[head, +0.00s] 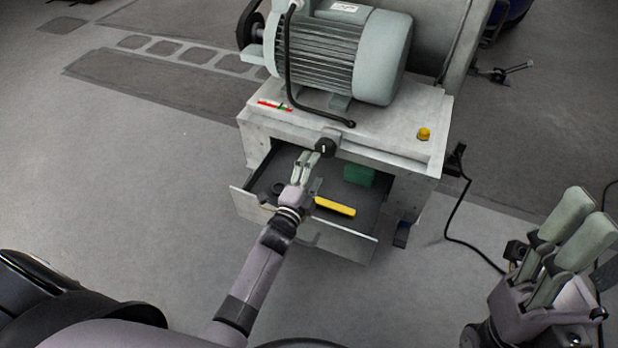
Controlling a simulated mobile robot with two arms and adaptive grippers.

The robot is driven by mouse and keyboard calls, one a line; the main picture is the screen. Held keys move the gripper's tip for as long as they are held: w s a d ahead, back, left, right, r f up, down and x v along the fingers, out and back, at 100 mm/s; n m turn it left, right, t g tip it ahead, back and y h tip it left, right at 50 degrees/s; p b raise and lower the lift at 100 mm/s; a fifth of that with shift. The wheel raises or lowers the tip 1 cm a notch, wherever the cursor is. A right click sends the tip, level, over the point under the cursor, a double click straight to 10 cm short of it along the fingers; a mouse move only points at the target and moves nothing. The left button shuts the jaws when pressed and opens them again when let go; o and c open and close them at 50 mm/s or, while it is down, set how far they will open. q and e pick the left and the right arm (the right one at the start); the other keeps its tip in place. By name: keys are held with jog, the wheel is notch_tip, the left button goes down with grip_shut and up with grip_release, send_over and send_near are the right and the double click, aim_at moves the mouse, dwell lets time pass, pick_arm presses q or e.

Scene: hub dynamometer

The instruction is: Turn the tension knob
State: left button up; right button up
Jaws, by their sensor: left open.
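The tension knob (326,147) is a small black round knob with a light mark. It sits on the upper front edge of the grey machine cabinet, just above an open drawer. My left gripper (307,156) is open and empty, with its pale fingertips just left of and slightly below the knob. They look close to it, but I cannot tell whether they touch it. My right gripper (590,203) is at the lower right, pointing up, far from the knob. Nothing shows in it, and I cannot tell how far its fingers are apart.
The drawer (345,243) stands pulled out below my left gripper. It holds a yellow tool (335,207), a green box (359,175) and a dark ring. A motor (345,50) with a black lever, and a yellow button (424,134), are on the cabinet top. A cable (449,222) hangs at the right.

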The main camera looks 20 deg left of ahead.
pick_arm(q)
jog(key=s, duration=0.2)
jog(key=shift+s, duration=0.4)
